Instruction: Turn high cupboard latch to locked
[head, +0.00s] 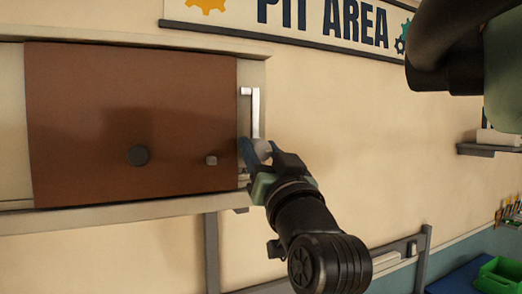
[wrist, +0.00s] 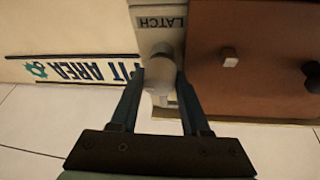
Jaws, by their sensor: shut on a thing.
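The high cupboard has a brown door (head: 130,110) in a pale frame. On the frame's right side, a pale upright bar (head: 255,112) with a short bend at its top stands just above my gripper (head: 258,150). In the wrist view, my gripper (wrist: 160,85) has its two blue fingers closed on the rounded pale latch (wrist: 160,68), beside the brown door. An upside-down LATCH label (wrist: 162,23) sits on the frame beyond it. The fingers hide part of the latch, and I cannot tell its exact turn angle.
A dark round knob (head: 138,156) and a small square knob (head: 211,160) stick out of the door. A PIT AREA sign (head: 325,22) hangs above right. A wall shelf (head: 490,150) and a green bin (head: 500,275) are at the right. Bare wall lies between.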

